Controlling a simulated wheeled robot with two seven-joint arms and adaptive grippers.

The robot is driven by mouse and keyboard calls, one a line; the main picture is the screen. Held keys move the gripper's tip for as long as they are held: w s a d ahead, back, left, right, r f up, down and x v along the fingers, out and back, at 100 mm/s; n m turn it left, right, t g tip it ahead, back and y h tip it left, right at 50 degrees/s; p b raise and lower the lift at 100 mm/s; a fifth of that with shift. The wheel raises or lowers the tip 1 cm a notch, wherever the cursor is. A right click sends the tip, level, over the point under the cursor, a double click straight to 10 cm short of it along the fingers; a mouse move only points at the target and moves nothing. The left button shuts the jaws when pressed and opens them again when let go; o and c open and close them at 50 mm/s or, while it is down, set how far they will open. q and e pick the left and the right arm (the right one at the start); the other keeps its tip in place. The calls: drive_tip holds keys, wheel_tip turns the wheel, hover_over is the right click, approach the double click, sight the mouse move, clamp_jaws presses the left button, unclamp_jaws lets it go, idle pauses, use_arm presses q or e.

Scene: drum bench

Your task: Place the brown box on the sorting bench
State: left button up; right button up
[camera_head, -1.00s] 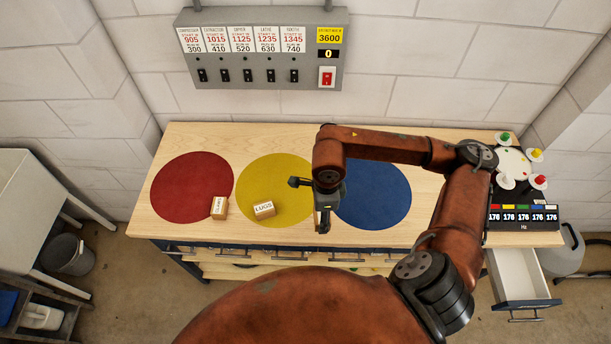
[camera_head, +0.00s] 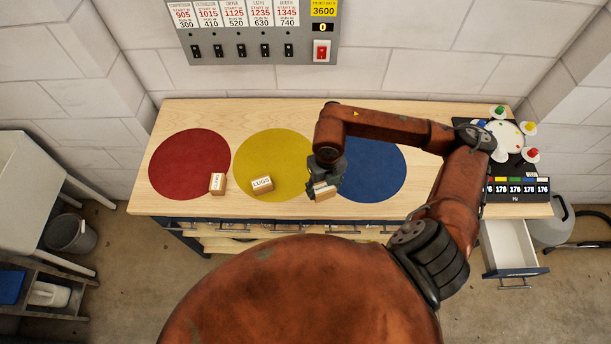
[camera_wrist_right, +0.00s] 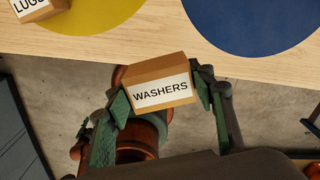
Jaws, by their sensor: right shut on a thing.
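My right gripper (camera_head: 323,184) is shut on a brown box labelled WASHERS (camera_head: 323,192), near the front edge of the wooden bench (camera_head: 440,185). In the right wrist view the box (camera_wrist_right: 152,82) sits between the two green-padded fingers of the gripper (camera_wrist_right: 160,98), with its label facing the camera. Whether the box touches the bench top cannot be told. A second brown box, labelled LUGS (camera_head: 262,185), lies on the yellow disc. A third small brown box (camera_head: 217,183) lies at the lower right of the red disc. My left gripper is not in view.
The bench top carries a red disc (camera_head: 187,165), a yellow disc (camera_head: 272,150) and a blue disc (camera_head: 385,175). Coloured knobs and a number display (camera_head: 517,186) stand at the right end. An open drawer (camera_head: 512,245) juts out at front right. A switch panel (camera_head: 260,45) hangs behind.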

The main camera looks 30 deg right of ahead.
drive_tip(key=w+f, duration=0.2)
drive_tip(key=w, duration=0.2)
drive_tip(key=p, duration=0.1)
hover_over(306, 184)
drive_tip(key=s, duration=0.2)
drive_tip(key=f, duration=0.5)
drive_tip(key=shift+a, duration=0.4)
drive_tip(key=shift+f, duration=0.2)
wheel_tip(306, 184, down, 3)
drive_tip(key=shift+w+p, duration=0.15)
drive_tip(key=shift+p, duration=0.35)
drive_tip(key=shift+f, duration=0.3)
drive_tip(key=o, duration=1.2)
drive_tip(key=shift+r, duration=0.1)
